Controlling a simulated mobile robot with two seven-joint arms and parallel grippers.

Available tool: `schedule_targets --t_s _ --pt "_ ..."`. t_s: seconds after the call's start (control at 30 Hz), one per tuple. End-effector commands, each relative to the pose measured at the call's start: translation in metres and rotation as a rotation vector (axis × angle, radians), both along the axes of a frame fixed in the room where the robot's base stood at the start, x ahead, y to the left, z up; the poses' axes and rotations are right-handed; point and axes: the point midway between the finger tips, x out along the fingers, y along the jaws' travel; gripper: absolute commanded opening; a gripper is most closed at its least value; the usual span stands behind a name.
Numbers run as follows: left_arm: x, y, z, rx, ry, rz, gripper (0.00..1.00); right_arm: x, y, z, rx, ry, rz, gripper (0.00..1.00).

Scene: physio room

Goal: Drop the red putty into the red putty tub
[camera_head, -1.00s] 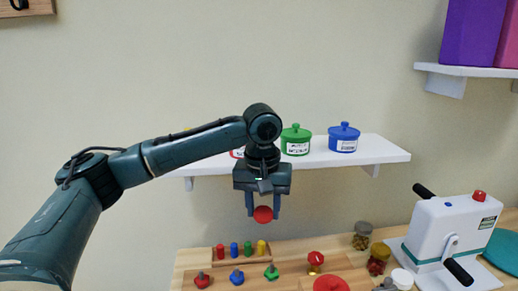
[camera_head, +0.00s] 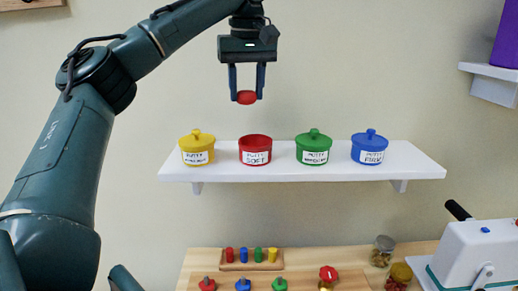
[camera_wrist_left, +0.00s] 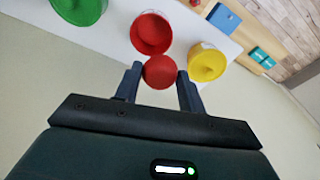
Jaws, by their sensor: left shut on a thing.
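My left gripper (camera_head: 247,82) is shut on the red putty (camera_head: 246,98), a small red ball. It holds the putty above the white shelf, over the red putty tub (camera_head: 255,150) and slightly to its left in the head view. The red tub stands upright and has no lid on. In the left wrist view the putty (camera_wrist_left: 160,71) sits between the fingertips, and the open red tub (camera_wrist_left: 151,32) lies just beyond it, its inside visible. The putty and tub are apart in the head view. My right gripper is not seen.
On the white shelf (camera_head: 300,174), a lidded yellow tub (camera_head: 197,150) stands left of the red one; lidded green (camera_head: 313,148) and blue (camera_head: 369,149) tubs stand to its right. Below is a wooden table (camera_head: 225,270) with pegs, knobs, jars and a white crank device (camera_head: 482,250).

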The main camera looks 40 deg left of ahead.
Motion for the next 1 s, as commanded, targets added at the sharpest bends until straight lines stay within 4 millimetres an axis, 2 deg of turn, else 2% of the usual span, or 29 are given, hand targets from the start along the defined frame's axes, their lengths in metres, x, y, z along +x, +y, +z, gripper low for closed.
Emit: schedule_targets --t_s 0.1,0.3,0.7,0.73,1.0 --pt "0.000 0.000 -0.017 -0.001 0.005 -0.002 0.17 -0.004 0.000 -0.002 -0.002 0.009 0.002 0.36" --pt "0.000 0.000 -0.036 0.000 0.001 -0.001 0.17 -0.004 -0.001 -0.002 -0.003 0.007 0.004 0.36" --pt "0.000 0.000 -0.042 0.001 -0.002 0.000 0.17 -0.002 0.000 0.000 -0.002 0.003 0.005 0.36" --pt "0.000 0.000 -0.042 0.001 -0.002 0.000 0.41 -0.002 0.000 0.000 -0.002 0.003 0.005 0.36" --pt "0.000 0.000 -0.042 0.001 -0.002 0.000 0.63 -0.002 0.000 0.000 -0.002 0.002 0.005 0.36"
